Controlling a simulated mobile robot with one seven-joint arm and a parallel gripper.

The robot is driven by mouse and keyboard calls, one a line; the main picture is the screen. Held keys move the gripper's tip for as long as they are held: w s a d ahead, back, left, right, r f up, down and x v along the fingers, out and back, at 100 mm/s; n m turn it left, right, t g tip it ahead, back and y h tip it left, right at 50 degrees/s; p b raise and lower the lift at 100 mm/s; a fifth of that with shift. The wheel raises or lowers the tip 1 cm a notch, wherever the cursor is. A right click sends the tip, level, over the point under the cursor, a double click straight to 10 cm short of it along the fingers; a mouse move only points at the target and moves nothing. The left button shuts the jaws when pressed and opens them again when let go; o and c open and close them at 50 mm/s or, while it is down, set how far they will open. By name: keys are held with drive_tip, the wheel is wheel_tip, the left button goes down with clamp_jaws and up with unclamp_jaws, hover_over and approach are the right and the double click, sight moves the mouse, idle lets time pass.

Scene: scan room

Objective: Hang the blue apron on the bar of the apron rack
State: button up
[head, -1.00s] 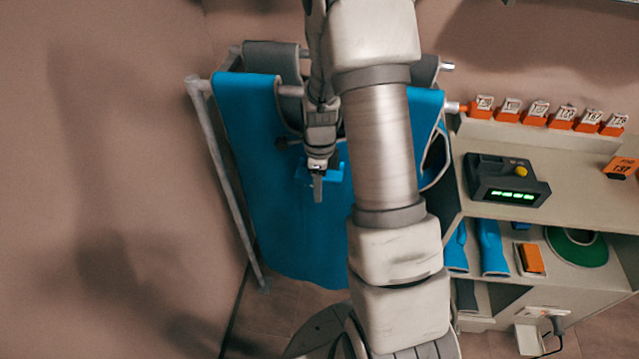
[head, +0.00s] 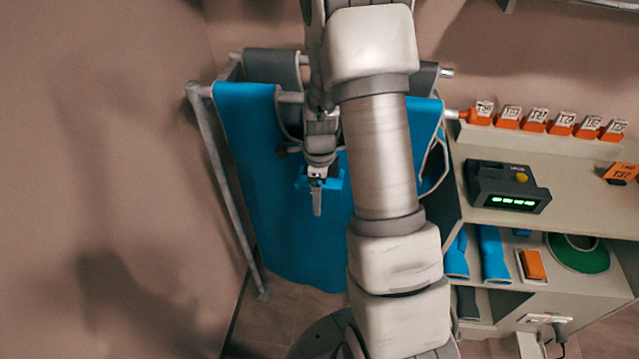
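The blue apron (head: 270,215) hangs down over the front bar of the apron rack (head: 212,135). Its top is folded over the bar, and its right part is partly hidden behind my arm. A pale-edged loop shows at its right side. My gripper (head: 317,203) points down in front of the apron's upper middle. A brighter blue piece (head: 334,183) shows right at the gripper; I cannot tell whether it belongs to the apron. The fingers are seen edge-on, so their opening does not show, nor does any contact with the apron.
Grey aprons (head: 270,66) hang on the bars behind. At right, a shelf unit (head: 590,190) holds a row of orange-and-white tags (head: 535,121), a dark device with a green display (head: 507,187), blue rolled items (head: 492,254) and a green ring (head: 583,262). A wall stands close at left.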

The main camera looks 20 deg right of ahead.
wheel_tip(320, 180, up, 17)
drive_tip(key=s+a+r+n+t, duration=0.2)
drive_tip(key=s+a+r+n, duration=0.3)
drive_tip(key=s+n, duration=0.4)
drive_tip(key=s+a+r+n+t, duration=0.3)
drive_tip(key=s+a+r+n, duration=0.2)
drive_tip(key=n, duration=1)
drive_tip(key=shift+s+r+n+t+p, duration=0.4)
drive_tip(key=shift+s+r, duration=1)
drive_tip(key=shift+s, duration=0.8)
